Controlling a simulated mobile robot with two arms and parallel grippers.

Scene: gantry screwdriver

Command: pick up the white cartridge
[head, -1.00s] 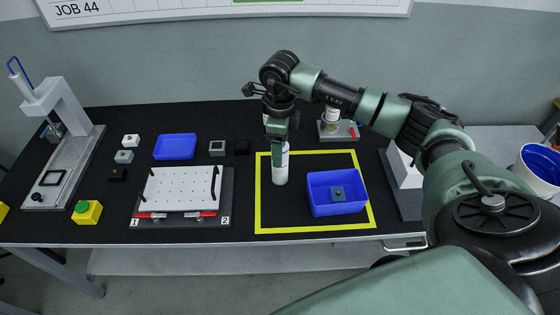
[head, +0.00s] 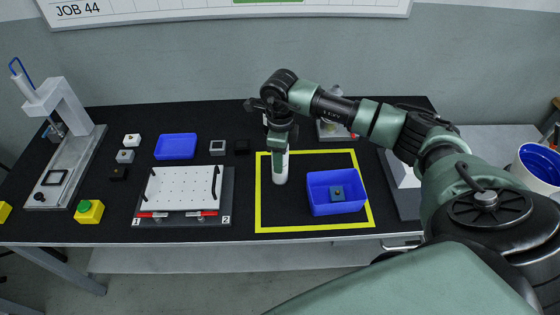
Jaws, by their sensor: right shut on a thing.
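The white cartridge (head: 281,178) stands upright inside the left part of the yellow-outlined area on the black table. My right gripper (head: 280,158) points down over it and is shut on its upper part, with the fingers covering much of the cartridge. The cartridge's lower end shows below the fingers; I cannot tell whether it still touches the table. My left gripper is not in view.
A blue bin (head: 336,205) with a small dark part stands just right of the cartridge, inside the yellow outline (head: 315,229). A white perforated plate (head: 182,188) lies to the left. A press (head: 65,150) stands at far left.

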